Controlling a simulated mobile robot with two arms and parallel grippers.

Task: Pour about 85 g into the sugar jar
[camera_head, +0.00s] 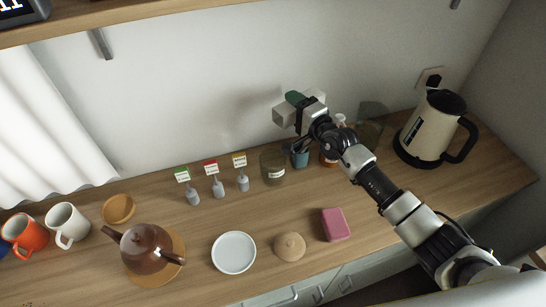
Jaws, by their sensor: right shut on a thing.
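A glass jar with a pale label (273,174) stands on the counter near the wall; its label is too small to read, so I cannot tell whether it is the sugar jar. My right gripper (297,107) is raised above and slightly right of this jar, against the wall. A round tan lid with a knob (289,246) lies at the front of the counter. My left gripper is not in view.
Three small tagged holders (218,188) stand left of the jar. A teal cup (300,158) and kettle (427,130) stand right. A brown teapot (147,247), white dish (234,252) and pink block (336,225) are nearer the front. A shelf (120,18) hangs above.

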